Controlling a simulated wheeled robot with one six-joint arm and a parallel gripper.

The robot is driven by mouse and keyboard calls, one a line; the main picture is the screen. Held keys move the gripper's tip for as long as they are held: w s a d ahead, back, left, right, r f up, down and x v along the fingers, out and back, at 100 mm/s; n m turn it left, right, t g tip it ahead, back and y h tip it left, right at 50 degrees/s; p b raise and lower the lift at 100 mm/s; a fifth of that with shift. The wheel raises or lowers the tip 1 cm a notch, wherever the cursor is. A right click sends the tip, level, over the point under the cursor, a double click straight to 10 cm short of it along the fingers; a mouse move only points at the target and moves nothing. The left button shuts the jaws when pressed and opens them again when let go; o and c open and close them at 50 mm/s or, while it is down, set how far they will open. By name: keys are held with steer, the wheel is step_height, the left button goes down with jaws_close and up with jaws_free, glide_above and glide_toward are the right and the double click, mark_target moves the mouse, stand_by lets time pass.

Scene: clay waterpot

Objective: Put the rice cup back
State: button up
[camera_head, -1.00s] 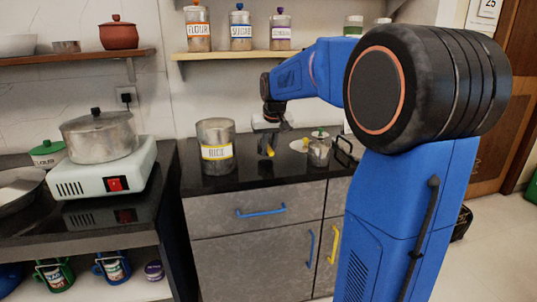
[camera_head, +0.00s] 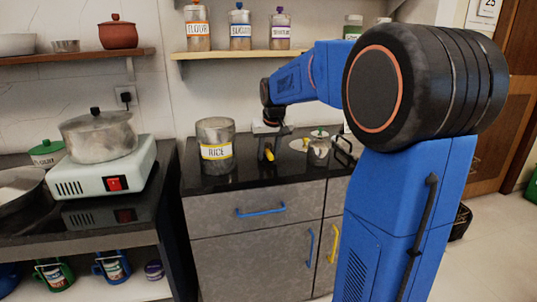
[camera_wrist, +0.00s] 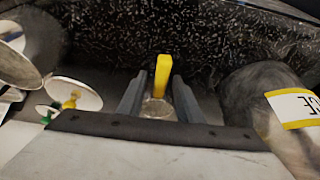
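The rice cup is a small metal cup with a yellow handle (camera_wrist: 162,75); its round metal part (camera_wrist: 158,108) shows between my fingers in the wrist view. The handle also shows in the head view (camera_head: 268,153), on the dark counter to the right of the RICE jar. My gripper (camera_wrist: 159,82) is open, with one finger on each side of the handle and a gap visible beside it. In the head view my gripper (camera_head: 267,143) is low over the counter at the cup. The metal RICE jar (camera_head: 216,146) stands upright on the counter, with its white and yellow label facing out.
A small metal pot (camera_head: 318,150) and a pale round lid (camera_wrist: 75,94) lie to the other side of the cup. The dark counter (camera_head: 205,184) has free room along its front edge. The stove (camera_head: 112,170) with a lidded pot stands left.

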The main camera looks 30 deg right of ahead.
steer(key=v, duration=1.1)
steer(key=s+a+f+n, duration=0.1)
steer(key=s+a+f, duration=0.3)
steer(key=s, duration=0.6)
steer(key=s+a+f+n, duration=0.1)
steer(key=s+a+f, duration=0.4)
steer(key=s+f, duration=0.3)
steer(key=s+a+f+n+y, duration=0.1)
steer(key=s+a+f, duration=0.4)
steer(key=s, duration=0.9)
steer(key=shift+s+f+t, duration=0.25)
steer(key=shift+f+t, duration=0.05)
steer(key=shift+f, duration=0.5)
